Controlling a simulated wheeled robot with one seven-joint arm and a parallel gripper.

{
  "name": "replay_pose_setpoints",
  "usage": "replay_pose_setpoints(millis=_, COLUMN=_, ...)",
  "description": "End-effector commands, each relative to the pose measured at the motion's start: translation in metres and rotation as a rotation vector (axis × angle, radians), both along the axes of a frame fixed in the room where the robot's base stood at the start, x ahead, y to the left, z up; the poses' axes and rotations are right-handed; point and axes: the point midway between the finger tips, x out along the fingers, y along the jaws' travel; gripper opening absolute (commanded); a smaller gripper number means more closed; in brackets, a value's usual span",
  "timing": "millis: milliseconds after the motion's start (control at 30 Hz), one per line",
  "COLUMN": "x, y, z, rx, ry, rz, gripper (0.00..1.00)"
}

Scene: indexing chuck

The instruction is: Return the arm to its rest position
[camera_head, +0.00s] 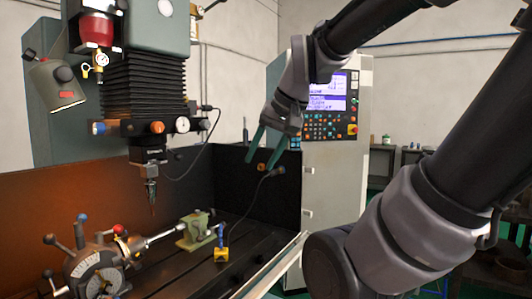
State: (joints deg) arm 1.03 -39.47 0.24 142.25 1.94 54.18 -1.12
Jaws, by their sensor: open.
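My arm comes in from the right and bends over at the top.
A milling machine head with a spindle tool (151,192) hangs at the left. A green tailstock (195,230) and a yellow-based blue item (221,250) stand on the slotted table. The control panel (327,105) is behind my gripper. A bench (413,155) stands far right.

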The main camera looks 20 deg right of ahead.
Motion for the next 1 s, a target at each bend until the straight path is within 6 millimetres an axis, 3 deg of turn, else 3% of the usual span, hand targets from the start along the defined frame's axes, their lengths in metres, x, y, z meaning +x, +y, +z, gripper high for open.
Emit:
replay_pose_setpoints(millis=200, x=-0.0087, y=-0.0052, z=0.0090, rx=-0.039, ry=-0.066, rz=0.008, gripper=0.49)
replay_pose_setpoints(millis=1000, x=-0.0083, y=-0.0050, z=0.0089, rx=-0.037, ry=-0.064, rz=0.008, gripper=0.49)
